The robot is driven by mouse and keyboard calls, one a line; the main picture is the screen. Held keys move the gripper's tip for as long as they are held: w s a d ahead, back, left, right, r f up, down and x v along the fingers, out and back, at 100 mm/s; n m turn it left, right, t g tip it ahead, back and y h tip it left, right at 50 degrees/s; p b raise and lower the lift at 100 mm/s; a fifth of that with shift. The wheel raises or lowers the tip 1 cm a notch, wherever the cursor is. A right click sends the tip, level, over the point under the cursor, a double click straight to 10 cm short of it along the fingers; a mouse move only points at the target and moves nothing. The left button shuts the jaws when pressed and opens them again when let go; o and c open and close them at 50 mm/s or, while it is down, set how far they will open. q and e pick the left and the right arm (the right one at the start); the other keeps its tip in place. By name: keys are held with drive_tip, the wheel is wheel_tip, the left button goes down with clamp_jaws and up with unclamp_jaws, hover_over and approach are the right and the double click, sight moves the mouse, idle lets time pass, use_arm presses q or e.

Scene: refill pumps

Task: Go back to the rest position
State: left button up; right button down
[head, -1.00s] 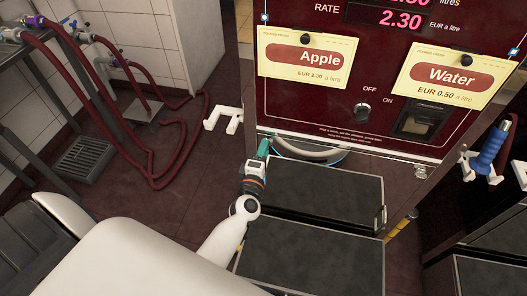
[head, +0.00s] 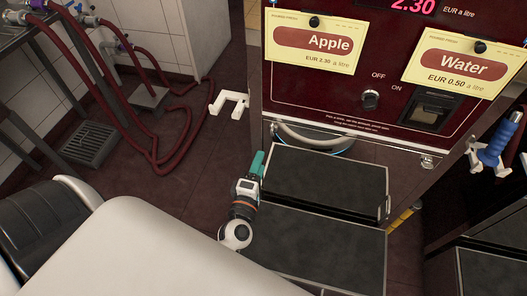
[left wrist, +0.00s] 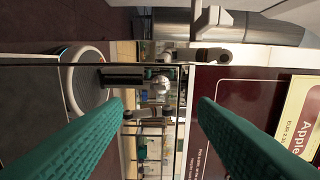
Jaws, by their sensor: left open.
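My left gripper (head: 257,163) shows its teal fingers in front of the pump, over the left edge of the dark upper ledge. In the left wrist view its two teal fingers (left wrist: 160,110) stand wide apart with nothing between them. The dark red pump (head: 350,85) carries an Apple card (head: 315,42) and a Water card (head: 462,68). An empty white holder (head: 229,104) sticks out at the pump's left side. A blue nozzle (head: 495,145) hangs in a white holder on the right side. My right gripper is out of view.
Two dark ledges, the upper one (head: 330,180) and the lower one (head: 325,245), step out below the pump panel. A metal table (head: 20,35) with dark red hoses (head: 160,160) stands at the left. Tiled floor between is mostly clear around a drain grate (head: 88,143).

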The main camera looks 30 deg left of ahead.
use_arm(q)
drive_tip(key=shift+v, duration=0.85)
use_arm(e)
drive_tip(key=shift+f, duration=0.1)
use_arm(q)
drive_tip(key=s+d+f+m+g+h+p, duration=0.1)
drive_tip(key=s+d+f+m+g+h, duration=0.15)
drive_tip(key=s+f+m, duration=0.4)
drive_tip(key=s+d+f+m+g+h+p, duration=0.1)
drive_tip(key=d+f+m+g+h+p, duration=0.15)
drive_tip(key=f, duration=0.75)
drive_tip(key=s+d+f+m+g+h+p, duration=0.1)
drive_tip(key=s+f+m+g, duration=0.2)
drive_tip(key=f+m, duration=0.35)
drive_tip(key=s+a+f+m+g, duration=0.2)
drive_tip(key=s+f, duration=0.2)
drive_tip(key=s, duration=0.3)
drive_tip(key=s+a+f+m+g+y+p, duration=0.1)
drive_tip(key=s+a+f+m+g, duration=0.1)
drive_tip(key=s, duration=0.6)
drive_tip(key=s+a+f+m+g+p, duration=0.1)
drive_tip(key=s+a+f+m+g, duration=0.1)
drive_tip(key=s+f+m+g, duration=0.2)
drive_tip(key=s+f, duration=0.3)
drive_tip(key=s, duration=0.1)
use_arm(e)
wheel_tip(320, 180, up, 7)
